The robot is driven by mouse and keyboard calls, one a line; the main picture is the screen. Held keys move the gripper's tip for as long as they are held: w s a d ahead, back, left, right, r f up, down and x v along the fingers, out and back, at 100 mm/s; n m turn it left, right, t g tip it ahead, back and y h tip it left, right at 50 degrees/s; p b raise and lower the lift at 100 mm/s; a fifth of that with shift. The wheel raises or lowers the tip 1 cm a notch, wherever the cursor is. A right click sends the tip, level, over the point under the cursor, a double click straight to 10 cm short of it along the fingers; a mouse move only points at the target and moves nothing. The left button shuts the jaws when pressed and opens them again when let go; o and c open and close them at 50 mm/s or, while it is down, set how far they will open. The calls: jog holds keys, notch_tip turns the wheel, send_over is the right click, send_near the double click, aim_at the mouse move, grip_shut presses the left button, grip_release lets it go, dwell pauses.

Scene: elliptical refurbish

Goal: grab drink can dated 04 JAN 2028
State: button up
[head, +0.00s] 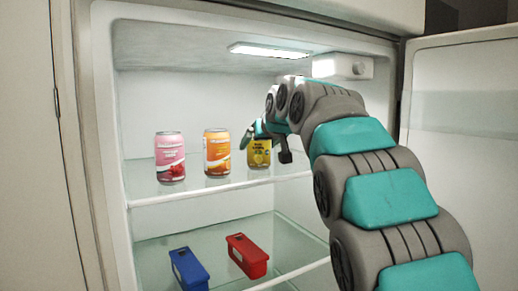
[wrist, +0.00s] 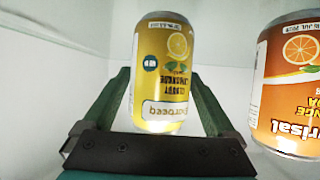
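A yellow lemon can (head: 259,153) stands on the upper fridge shelf, right of an orange can (head: 217,152) and a pink can (head: 170,157). My gripper (head: 265,145) is at the yellow can, with its fingers spread to either side. In the wrist view, the yellow can (wrist: 162,75) lies between the two green fingers, which look open, with slim gaps at its sides. A white date label (wrist: 166,23) on it is too blurred to read surely. The orange can (wrist: 288,85) is at the right there, with its own small date label.
A blue box (head: 188,268) and a red box (head: 247,255) sit on the lower glass shelf (head: 215,240). The open fridge door (head: 462,140) is at the right. A lamp (head: 270,50) is on the ceiling and a white control box (head: 343,67) is at the upper right.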

jog(key=c, duration=1.4)
jog(key=shift+r, duration=0.2)
